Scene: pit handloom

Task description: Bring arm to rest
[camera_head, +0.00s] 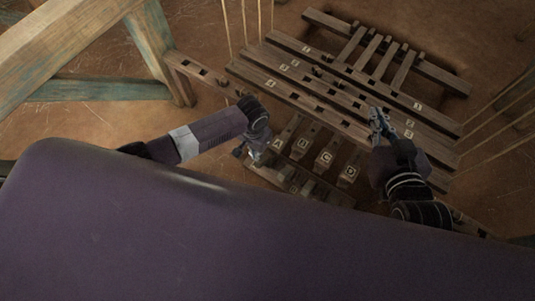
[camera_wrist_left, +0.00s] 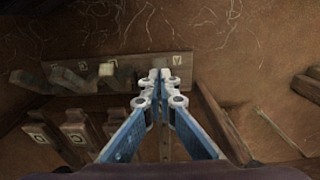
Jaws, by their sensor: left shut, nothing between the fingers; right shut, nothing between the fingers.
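My left gripper (camera_head: 252,152) is in the head view at the left end of a row of lettered wooden pedals (camera_head: 323,158). In the left wrist view the left gripper (camera_wrist_left: 158,75) shows with its fingertips together and nothing between them. A wooden board with pegs (camera_wrist_left: 120,70) lies beyond those fingertips; I cannot tell whether they touch it. My right gripper (camera_head: 377,115) is shut and empty in the head view, above the right part of the slotted wooden beams (camera_head: 330,92). Part of the left gripper is hidden by its own wrist in the head view.
A thick weathered timber frame (camera_head: 150,40) stands at the upper left. Thin cords (camera_head: 505,105) run down at the right and at the top. A slatted wooden rack (camera_head: 385,55) lies at the back. Bare brown ground (camera_head: 110,115) shows between the timbers at left.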

